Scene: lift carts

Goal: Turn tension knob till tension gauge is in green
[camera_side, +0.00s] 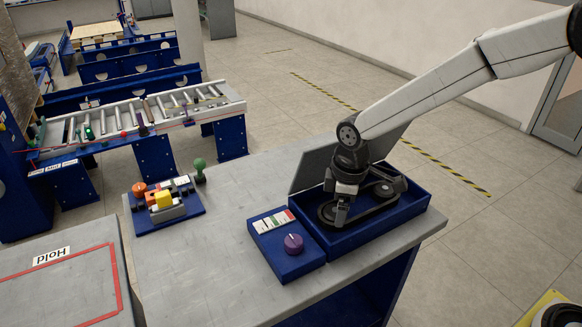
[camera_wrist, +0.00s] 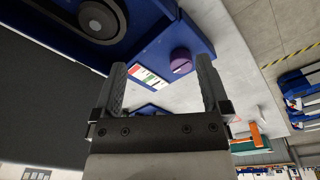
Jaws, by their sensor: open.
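The purple tension knob (camera_side: 293,243) stands on a small blue panel on the grey table. The tension gauge (camera_side: 273,221) is a pale strip with red and green parts behind the knob; its pointer is too small to read. My gripper (camera_side: 341,213) is to the right of the knob, over the blue belt box, and apart from the knob. In the wrist view my gripper (camera_wrist: 161,62) is open and empty. The knob (camera_wrist: 181,61) and the gauge (camera_wrist: 148,76) appear between its fingers, farther off.
The blue belt box (camera_side: 413,203) holds a black belt on pulleys, with its grey lid (camera_side: 311,168) raised behind. A blue board with coloured controls (camera_side: 165,199) sits at the left of the table. Bare tabletop (camera_side: 215,255) lies left of the knob panel.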

